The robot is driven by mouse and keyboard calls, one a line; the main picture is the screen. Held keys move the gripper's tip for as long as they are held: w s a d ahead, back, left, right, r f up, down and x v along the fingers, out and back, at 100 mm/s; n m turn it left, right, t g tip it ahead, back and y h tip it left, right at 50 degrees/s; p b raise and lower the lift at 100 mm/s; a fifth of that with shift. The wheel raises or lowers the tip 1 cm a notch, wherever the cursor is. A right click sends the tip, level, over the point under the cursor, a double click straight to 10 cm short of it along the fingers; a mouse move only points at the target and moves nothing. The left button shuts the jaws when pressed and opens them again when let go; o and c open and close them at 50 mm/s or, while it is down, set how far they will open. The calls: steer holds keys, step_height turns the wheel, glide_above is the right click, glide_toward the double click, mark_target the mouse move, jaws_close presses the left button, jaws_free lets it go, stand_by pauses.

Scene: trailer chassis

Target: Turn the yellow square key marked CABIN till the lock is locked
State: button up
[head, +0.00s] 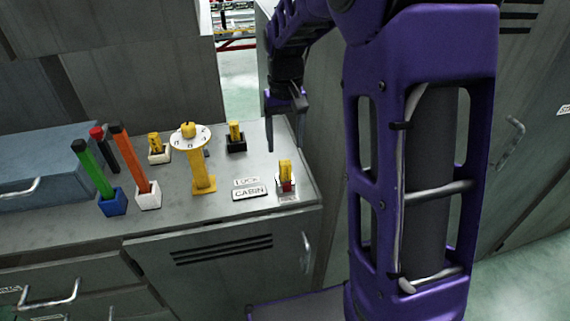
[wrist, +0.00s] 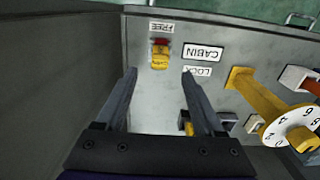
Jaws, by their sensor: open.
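The yellow key (head: 285,170) stands in a small light base at the right end of the grey cabinet top, right of the CABIN plate (head: 249,193). A red patch shows low on its front side. In the wrist view the key (wrist: 160,60) has the red patch toward the FREE label (wrist: 161,27). The LOCK label (wrist: 197,71) lies beside the CABIN plate. My gripper (head: 285,122) is open and empty, above and behind the key in the head view. In the wrist view the key appears between and beyond the fingertips (wrist: 159,74), apart from them.
A yellow post with a numbered white dial (head: 190,138) stands left of the plates. Other yellow keys stand in a black base (head: 235,145) and a white base (head: 158,155). Green and orange sticks (head: 130,158) stand farther left. A grey wall borders the wrist view's left side.

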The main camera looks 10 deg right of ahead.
mark_target(285, 162)
step_height(285, 162, down, 8)
steer(key=shift+f+b, duration=0.1)
steer(key=shift+b, duration=0.2)
jaws_close()
steer(key=shift+m, duration=1.8)
steer(key=shift+p, duration=0.3)
steer(key=shift+m+p, duration=0.3)
steer(key=shift+m, duration=1.4)
